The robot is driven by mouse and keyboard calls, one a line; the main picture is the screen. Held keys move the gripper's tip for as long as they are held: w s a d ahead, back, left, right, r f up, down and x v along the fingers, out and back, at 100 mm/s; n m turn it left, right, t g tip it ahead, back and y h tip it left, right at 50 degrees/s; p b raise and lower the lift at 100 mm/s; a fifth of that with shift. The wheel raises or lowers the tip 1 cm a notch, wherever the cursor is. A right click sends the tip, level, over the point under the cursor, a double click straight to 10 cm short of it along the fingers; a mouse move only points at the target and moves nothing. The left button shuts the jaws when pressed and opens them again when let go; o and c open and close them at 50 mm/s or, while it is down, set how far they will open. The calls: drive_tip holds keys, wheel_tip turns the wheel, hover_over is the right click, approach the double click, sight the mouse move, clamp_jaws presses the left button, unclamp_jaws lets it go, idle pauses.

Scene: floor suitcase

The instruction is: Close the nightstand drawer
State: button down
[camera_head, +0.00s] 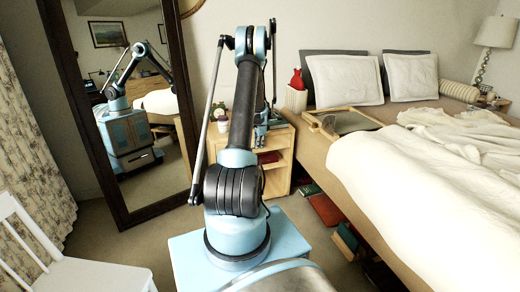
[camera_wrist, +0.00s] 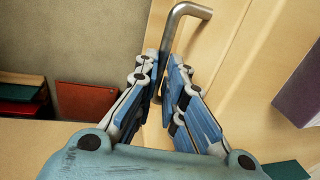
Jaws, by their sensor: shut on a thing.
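The wooden nightstand (camera_head: 284,163) stands beside the bed in the head view, partly hidden by my arm. Below its top it has open shelves. My gripper (camera_head: 262,122) is in front of the nightstand's upper part. In the wrist view, my gripper (camera_wrist: 166,85) is shut on a bent silver metal handle (camera_wrist: 188,9), which passes between the fingers. The handle is on a pale wooden front (camera_wrist: 228,28), which I take to be the drawer. How far the drawer stands out cannot be told, as my arm covers it in the head view.
The bed (camera_head: 440,175) is to the right, with a tray (camera_head: 345,122) on it. Books (camera_head: 326,209) lie on the floor between bed and nightstand. A tall mirror (camera_head: 120,110) leans at the left, and a white chair (camera_head: 75,262) stands at the lower left.

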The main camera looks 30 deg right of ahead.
drive_tip(key=c, duration=1.7)
unclamp_jaws()
drive_tip(key=shift+w, duration=0.35)
drive_tip(key=shift+s, duration=0.1)
drive_tip(key=r, duration=0.4)
drive_tip(key=s+r, duration=0.1)
drive_tip(key=r, duration=0.2)
drive_tip(key=s+r, duration=0.1)
drive_tip(key=r, duration=0.3)
drive_tip(key=shift+a+r, duration=0.1)
drive_tip(key=shift+r, duration=0.25)
